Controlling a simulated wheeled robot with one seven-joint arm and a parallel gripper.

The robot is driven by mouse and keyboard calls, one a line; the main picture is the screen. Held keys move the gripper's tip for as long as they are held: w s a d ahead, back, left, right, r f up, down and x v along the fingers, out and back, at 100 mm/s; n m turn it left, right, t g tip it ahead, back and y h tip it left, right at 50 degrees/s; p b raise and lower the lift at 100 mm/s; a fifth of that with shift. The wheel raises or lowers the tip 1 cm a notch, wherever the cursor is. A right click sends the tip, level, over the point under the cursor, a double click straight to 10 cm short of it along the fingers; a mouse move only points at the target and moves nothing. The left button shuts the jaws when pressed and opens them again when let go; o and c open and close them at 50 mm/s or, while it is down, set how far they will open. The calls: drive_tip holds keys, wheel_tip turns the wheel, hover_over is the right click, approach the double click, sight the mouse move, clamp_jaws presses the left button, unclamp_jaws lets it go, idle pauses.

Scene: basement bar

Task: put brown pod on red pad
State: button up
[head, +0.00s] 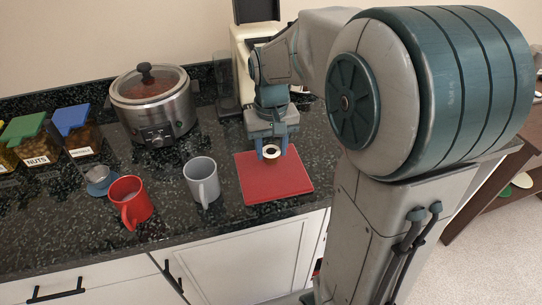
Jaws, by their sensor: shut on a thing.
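The red pad (274,184) lies flat on the dark speckled counter near its front edge. My gripper (271,147) points down over the back part of the pad. It is shut on a small round pod (271,153), which shows a pale face and a dark ring between the fingers. The pod looks to be just above the pad's far side; I cannot tell whether it touches. The fingers hide part of the pod.
A grey mug (203,184) stands just left of the pad, and a red mug (131,203) further left. A slow cooker (153,105) and a coffee machine (243,60) stand behind. Lidded jars (80,137) and a small blue-grey cup (98,178) are at the left.

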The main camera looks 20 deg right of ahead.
sight(272, 152)
drive_tip(key=shift+f, duration=1.6)
drive_tip(key=shift+f, duration=0.15)
drive_tip(key=o, duration=0.9)
drive_tip(key=shift+o, duration=0.2)
